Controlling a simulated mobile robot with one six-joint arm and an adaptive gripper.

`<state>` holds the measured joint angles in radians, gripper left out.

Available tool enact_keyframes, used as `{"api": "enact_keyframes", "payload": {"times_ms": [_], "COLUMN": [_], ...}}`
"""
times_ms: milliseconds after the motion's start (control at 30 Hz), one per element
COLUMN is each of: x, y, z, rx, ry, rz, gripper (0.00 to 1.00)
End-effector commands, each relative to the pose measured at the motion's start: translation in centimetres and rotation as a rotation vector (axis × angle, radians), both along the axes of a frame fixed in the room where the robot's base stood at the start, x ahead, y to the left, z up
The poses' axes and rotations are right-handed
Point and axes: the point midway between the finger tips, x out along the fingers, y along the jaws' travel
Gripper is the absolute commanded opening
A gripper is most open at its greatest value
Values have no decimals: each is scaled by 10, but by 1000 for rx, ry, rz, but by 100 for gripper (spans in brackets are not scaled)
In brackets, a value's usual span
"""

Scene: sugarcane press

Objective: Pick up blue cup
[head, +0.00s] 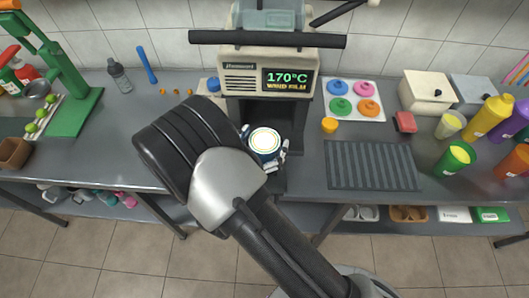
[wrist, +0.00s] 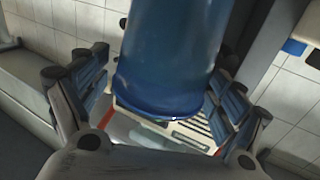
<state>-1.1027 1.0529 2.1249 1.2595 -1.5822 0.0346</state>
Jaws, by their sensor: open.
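The blue cup (head: 266,156) stands upright at the front of the press machine, with a pale round top facing up. In the wrist view the blue cup (wrist: 170,62) fills the upper middle, between the two fingers. My gripper (head: 264,147) is open around the cup, one finger on each side. In the wrist view my gripper (wrist: 163,95) shows a gap between the cup and the left finger; on the right the finger lies close to the cup, and I cannot tell whether it touches. The cup's far side is hidden.
The press machine (head: 240,80) with its lit display stands behind the cup. A white tray with coloured lids (head: 353,115) and a dark ribbed mat (head: 372,166) lie to the right. Several bottles and cups stand far right. A green press (head: 75,112) stands left.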

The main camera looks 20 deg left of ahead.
Motion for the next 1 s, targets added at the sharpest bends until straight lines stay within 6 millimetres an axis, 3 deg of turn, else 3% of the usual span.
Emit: {"api": "enact_keyframes", "payload": {"times_ms": [67, 1000], "x": [0, -1], "y": [0, 0], "z": [0, 0], "rx": [0, -1], "ry": [0, 1], "rz": [0, -1], "gripper": [89, 27]}}
